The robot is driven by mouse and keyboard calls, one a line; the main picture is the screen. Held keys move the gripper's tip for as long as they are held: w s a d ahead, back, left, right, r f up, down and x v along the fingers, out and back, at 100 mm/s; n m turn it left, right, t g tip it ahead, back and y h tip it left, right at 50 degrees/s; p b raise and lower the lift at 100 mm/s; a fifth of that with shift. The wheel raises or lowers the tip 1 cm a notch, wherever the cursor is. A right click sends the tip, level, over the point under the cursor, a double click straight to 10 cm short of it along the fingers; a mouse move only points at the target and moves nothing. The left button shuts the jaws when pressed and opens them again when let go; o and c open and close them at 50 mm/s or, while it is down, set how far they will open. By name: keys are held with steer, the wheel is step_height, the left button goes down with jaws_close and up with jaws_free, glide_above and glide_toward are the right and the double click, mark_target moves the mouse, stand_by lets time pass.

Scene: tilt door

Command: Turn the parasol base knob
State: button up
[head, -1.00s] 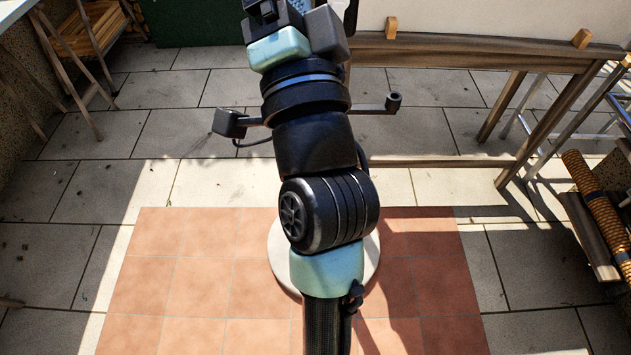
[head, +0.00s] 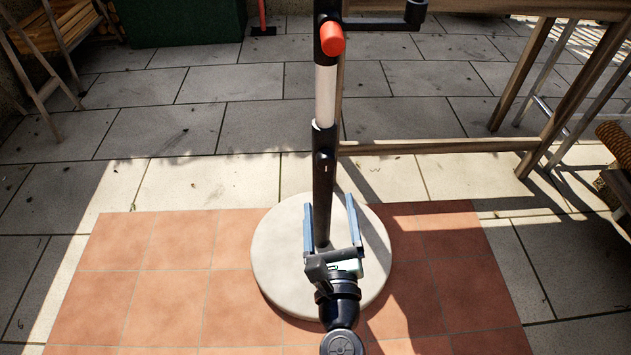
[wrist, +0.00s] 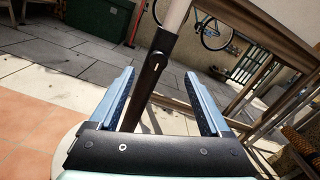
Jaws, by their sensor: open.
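The parasol base is a round pale disc (head: 272,255) on the terracotta tiles. A black tube (head: 323,185) rises from it, with a white pole (head: 325,95) above. A red-orange knob (head: 332,38) sits high on the black upper part of the pole. My gripper (head: 330,212) is low over the disc, open. Its blue fingers stand on either side of the tube in the picture; I cannot tell whether they touch it. Nothing is held.
A wooden frame (head: 440,146) stands behind and right of the pole. A wooden folding chair (head: 65,45) and a green box (head: 185,22) are at the back left. A bicycle (wrist: 212,28) shows in the wrist view. The tiles left of the base are clear.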

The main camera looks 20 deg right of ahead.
mark_target(326, 165)
steer(key=shift+m, duration=0.4)
steer(key=x, duration=0.4)
steer(key=f+b+x, duration=0.1)
steer(key=x, duration=0.3)
steer(key=f+x, duration=0.1)
steer(key=x, duration=0.3)
steer(key=shift+w+d+f, duration=0.1)
steer(key=shift+w+d, duration=0.1)
steer(key=shift+d, duration=0.15)
jaws_close()
